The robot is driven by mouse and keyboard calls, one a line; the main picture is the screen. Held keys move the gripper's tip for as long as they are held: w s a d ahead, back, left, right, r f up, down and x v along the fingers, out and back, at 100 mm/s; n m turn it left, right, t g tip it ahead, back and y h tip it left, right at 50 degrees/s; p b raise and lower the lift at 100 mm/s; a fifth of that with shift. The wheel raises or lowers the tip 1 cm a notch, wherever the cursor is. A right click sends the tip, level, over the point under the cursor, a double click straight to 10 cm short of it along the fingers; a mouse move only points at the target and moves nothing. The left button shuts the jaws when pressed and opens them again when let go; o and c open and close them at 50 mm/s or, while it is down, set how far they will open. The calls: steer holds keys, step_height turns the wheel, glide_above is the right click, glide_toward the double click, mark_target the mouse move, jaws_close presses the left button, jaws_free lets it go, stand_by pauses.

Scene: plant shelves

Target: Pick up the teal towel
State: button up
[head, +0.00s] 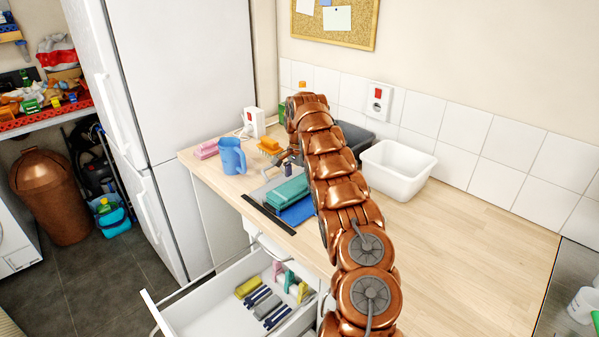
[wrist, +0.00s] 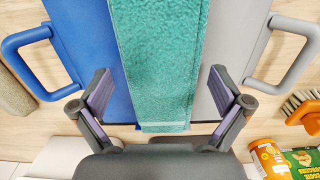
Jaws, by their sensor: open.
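The teal towel (head: 287,191) lies folded on the worktop in the head view, on a blue board (head: 298,212) and a grey board (head: 262,188). In the wrist view the towel (wrist: 160,65) is a long strip running up the middle, over the blue board (wrist: 85,40) and the grey board (wrist: 235,40). My gripper (wrist: 160,93) is open, with one finger on each side of the towel's near end. I cannot tell how high it is above the towel. In the head view my gripper (head: 290,158) is small and partly hidden by my arm.
A blue jug (head: 232,156), pink sponges (head: 206,149) and an orange brush (head: 270,146) stand near the towel. A white tub (head: 397,167) is at the back right. An open drawer (head: 205,312) juts out below. The worktop's right part is clear.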

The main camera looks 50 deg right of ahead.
steer(key=shift+f, duration=0.8)
steer(key=shift+c, duration=0.4)
steer(key=c, duration=1.3)
steer(key=shift+o, duration=0.2)
step_height(320, 180, up, 6)
steer(key=p, duration=0.6)
steer(key=shift+p, duration=0.3)
